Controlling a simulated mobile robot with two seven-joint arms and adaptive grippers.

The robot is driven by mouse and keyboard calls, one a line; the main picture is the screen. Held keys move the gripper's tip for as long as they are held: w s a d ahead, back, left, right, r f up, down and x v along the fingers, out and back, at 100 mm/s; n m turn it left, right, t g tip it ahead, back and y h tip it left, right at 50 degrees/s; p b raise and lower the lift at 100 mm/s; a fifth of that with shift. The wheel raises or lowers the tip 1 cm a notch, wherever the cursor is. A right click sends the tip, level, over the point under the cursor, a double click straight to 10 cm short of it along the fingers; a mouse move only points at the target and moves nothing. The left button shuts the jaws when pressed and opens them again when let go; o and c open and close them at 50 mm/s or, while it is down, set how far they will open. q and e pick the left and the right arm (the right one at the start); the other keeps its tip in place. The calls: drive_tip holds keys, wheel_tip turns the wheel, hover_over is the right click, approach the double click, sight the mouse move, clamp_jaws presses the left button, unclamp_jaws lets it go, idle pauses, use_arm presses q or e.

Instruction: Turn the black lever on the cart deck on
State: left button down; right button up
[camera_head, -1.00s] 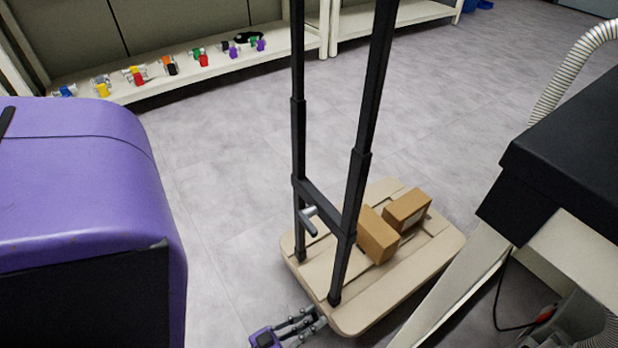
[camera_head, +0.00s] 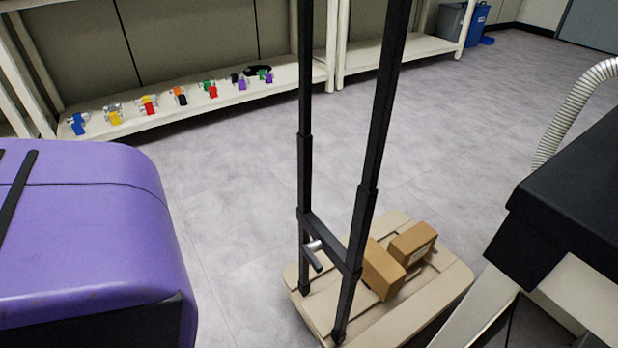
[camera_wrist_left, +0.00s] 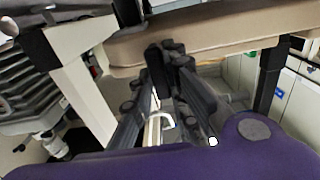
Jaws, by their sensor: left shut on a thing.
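The cart has a beige deck (camera_head: 375,325) with two black posts. My left gripper is out of the head view, and no gripper is seen at the crossbar lever. My right gripper is in neither view.
Two cardboard boxes (camera_head: 383,272) (camera_head: 412,244) sit on the deck. A black-topped unit (camera_head: 570,200) with a ribbed hose (camera_head: 565,115) stands close on the right. A low shelf (camera_head: 180,112) at the back holds several coloured valves. The grey floor (camera_head: 235,180) between is clear.

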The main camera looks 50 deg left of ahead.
use_arm(q)
drive_tip(key=shift+s+d, duration=0.15)
drive_tip(key=shift+d, duration=0.1)
drive_tip(key=c, duration=1.7)
unclamp_jaws()
drive_tip(key=shift+a, duration=0.1)
drive_tip(key=shift+s+a, duration=0.2)
drive_tip(key=shift+s, duration=1.75)
drive_tip(key=shift+s+a, duration=0.15)
drive_tip(key=shift+s, duration=1.8)
drive_tip(key=shift+w, duration=0.15)
